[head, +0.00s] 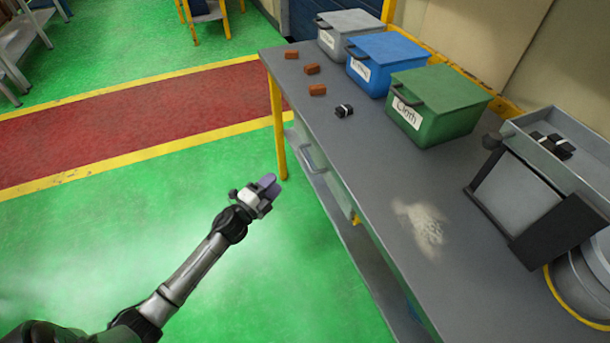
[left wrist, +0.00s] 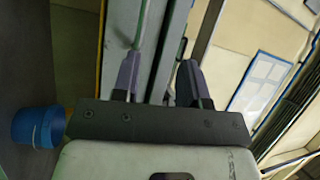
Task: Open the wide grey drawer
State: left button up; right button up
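The wide grey drawer (head: 333,182) sits under the near edge of the workbench in the head view. It looks shut, with its front in line with the bench edge. Its grey handle (head: 311,160) is at the drawer's far end. My left gripper (head: 269,184) is left of the drawer front, over the green floor and apart from the handle. In the left wrist view its two fingers (left wrist: 160,72) stand apart with nothing clearly between them. A pale bar runs behind the left finger there; I cannot tell if it is the handle. My right gripper is not in view.
On the bench (head: 375,190) stand a grey bin (head: 350,32), a blue bin (head: 387,60) and a green Cloth bin (head: 440,105). Several small parts lie beside them. A grey tray stand (head: 520,195) is at right.

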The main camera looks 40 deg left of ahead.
aim_at(305, 157)
pick_arm(q)
jog(key=shift+w+d+f+m+h+b, duration=0.1)
jog(key=shift+w+m+h+b, duration=0.2)
jog(key=shift+w+b, duration=1.4)
jog(key=shift+w+d+m+h+b, duration=0.15)
jog(key=shift+w+m+h+b, duration=0.15)
jog(key=shift+w, duration=2.8)
jog(key=shift+w+d+f+m+h+b, duration=0.15)
jog(key=shift+w+m+b, duration=0.5)
jog(key=shift+w, duration=1.75)
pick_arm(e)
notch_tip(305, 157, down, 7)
pick_arm(q)
jog(key=shift+r+n, duration=0.1)
jog(key=shift+n, duration=0.15)
jog(key=c, duration=0.7)
grip_shut()
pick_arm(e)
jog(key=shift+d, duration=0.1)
